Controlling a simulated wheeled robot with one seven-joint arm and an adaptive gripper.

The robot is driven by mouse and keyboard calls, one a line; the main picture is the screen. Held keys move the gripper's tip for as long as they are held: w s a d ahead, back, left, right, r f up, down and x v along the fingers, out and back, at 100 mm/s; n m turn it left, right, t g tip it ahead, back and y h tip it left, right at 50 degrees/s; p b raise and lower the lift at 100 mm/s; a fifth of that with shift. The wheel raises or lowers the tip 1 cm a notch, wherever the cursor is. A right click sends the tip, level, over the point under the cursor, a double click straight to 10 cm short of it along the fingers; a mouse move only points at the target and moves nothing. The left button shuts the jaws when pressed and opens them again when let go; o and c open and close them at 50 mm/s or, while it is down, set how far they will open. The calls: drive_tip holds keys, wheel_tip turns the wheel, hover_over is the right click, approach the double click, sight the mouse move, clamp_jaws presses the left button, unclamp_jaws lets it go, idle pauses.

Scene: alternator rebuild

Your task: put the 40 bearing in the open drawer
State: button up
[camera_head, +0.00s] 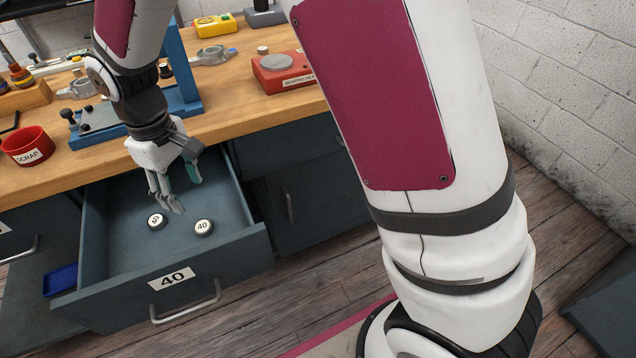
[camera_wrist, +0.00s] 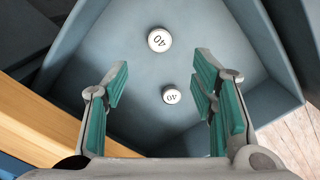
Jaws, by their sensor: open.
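The open drawer (camera_head: 118,252) is dark blue-grey with a "40" label on its front. Two small round bearings marked 40 lie apart on its floor: one on the left (camera_head: 157,221) and one on the right (camera_head: 203,227). In the wrist view, one bearing (camera_wrist: 160,39) is at the top and the other (camera_wrist: 172,96) is between and below the fingers' line. My gripper (camera_head: 176,199) is open and empty over the drawer, pointing down, with teal finger pads. It also shows open in the wrist view (camera_wrist: 160,85). Neither bearing is in its fingers.
The wooden bench (camera_head: 235,100) runs behind the drawer. On it stand a red SCRAP bin (camera_head: 27,146), a blue press frame (camera_head: 185,75) and a red device with a round plate (camera_head: 283,72). A small blue tray (camera_head: 60,280) is at lower left.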

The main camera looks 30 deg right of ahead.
drive_tip(key=s+d+r+m+t, duration=0.1)
drive_tip(key=s+d+r+m, duration=0.3)
drive_tip(key=s+d+r, duration=0.85)
drive_tip(key=s+d+r+m, duration=0.1)
drive_tip(key=s+d, duration=0.3)
drive_tip(key=s, duration=0.4)
drive_tip(key=s+d+r+m, duration=0.2)
drive_tip(key=s+d, duration=0.3)
drive_tip(key=s, duration=0.3)
drive_tip(key=shift+s+d+m+t, duration=0.15)
drive_tip(key=shift+s+m+t, duration=0.2)
drive_tip(key=shift+m, duration=0.45)
wheel_tip(320, 180, up, 14)
drive_tip(key=t+p, duration=0.2)
drive_tip(key=p, duration=1)
drive_tip(key=shift+d, duration=0.2)
drive_tip(key=shift+w+t, duration=0.15)
drive_tip(key=shift+t, duration=0.1)
drive_tip(key=shift+c, duration=0.2)
